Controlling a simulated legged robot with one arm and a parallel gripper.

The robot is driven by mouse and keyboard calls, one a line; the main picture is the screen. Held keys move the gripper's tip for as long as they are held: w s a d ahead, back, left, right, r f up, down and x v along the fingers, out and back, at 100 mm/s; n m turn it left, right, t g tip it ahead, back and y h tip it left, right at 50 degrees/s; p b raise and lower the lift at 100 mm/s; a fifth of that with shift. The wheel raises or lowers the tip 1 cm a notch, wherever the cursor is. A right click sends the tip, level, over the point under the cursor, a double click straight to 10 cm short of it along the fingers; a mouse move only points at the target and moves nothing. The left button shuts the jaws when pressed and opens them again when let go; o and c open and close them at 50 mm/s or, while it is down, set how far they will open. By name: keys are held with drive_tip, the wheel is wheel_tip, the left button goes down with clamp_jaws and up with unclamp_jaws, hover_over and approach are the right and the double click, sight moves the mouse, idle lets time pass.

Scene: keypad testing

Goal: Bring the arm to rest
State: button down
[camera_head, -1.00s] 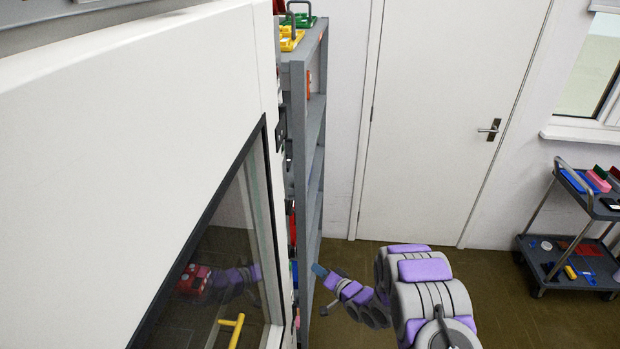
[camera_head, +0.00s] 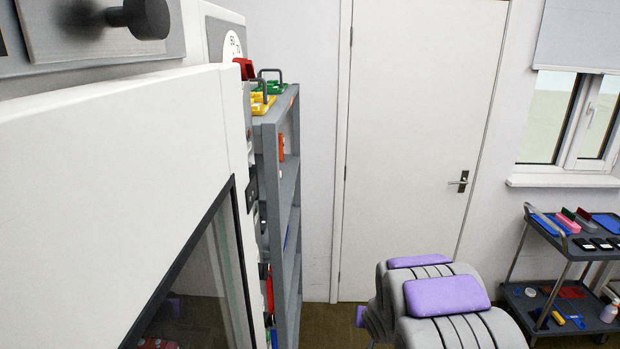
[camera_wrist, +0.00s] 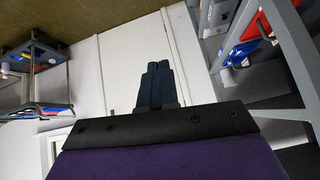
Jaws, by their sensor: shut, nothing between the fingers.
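My gripper (camera_wrist: 155,68) shows in the wrist view with its two dark blue fingers together and nothing between them. It points toward the white door (camera_wrist: 128,70), with free air around the fingertips. In the head view my purple and grey arm is at the lower right, in front of the white door (camera_head: 420,130). The gripper itself is out of sight in the head view, below the picture's lower edge or behind my arm.
A white cabinet with a glass pane (camera_head: 120,170) fills the left of the head view. Beside it stands a grey shelf (camera_head: 286,200) with coloured items. A grey trolley (camera_head: 560,290) stands at the right, below a window (camera_head: 570,120). Floor shows by the door.

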drive_tip(key=s+d+r+g+h, duration=0.1)
drive_tip(key=s+r, duration=0.2)
drive_tip(key=s, duration=0.3)
drive_tip(key=s+d+r+g+b, duration=0.1)
drive_tip(key=s+r+g, duration=0.1)
drive_tip(key=s, duration=0.4)
drive_tip(key=s+d+r+g+h, duration=0.1)
drive_tip(key=s+r, duration=0.2)
drive_tip(key=s, duration=0.3)
drive_tip(key=s+a+r+g, duration=0.1)
drive_tip(key=s+g, duration=0.1)
drive_tip(key=s, duration=0.6)
drive_tip(key=s+a+r+n+g+y+b, duration=0.1)
drive_tip(key=s+g, duration=0.1)
drive_tip(key=s, duration=0.7)
drive_tip(key=s+a+r+g+y+b, duration=0.1)
drive_tip(key=s+a, duration=0.1)
drive_tip(key=s, duration=0.7)
drive_tip(key=shift+s+r+n+g, duration=0.25)
drive_tip(key=shift+r+n+g, duration=0.1)
drive_tip(key=shift+n+g, duration=0.05)
